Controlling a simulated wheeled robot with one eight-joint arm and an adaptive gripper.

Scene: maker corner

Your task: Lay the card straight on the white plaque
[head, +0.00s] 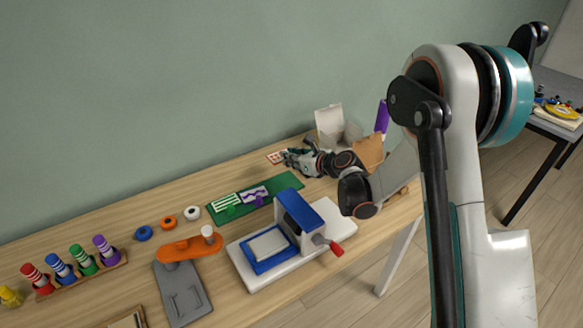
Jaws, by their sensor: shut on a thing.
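A small white piece with orange-red marks (276,157), which looks like the card, shows at the tips of my gripper (285,158) at the back of the bench. My gripper is shut on it, as far as this small view shows. I cannot tell whether the card touches the bench or is held just above it. I cannot make out a separate white plaque; it may be hidden under the card or behind my gripper. A green-striped card (225,204) and a purple-patterned card (254,194) lie on the green mat (286,185) in front of my gripper.
A white open box (330,122) and a brown cardboard piece (369,152) stand right of my gripper. A white-and-blue press (300,215) with a red handle is in front. An orange-and-grey tool (187,248), rings and coloured bottles (103,247) line the left.

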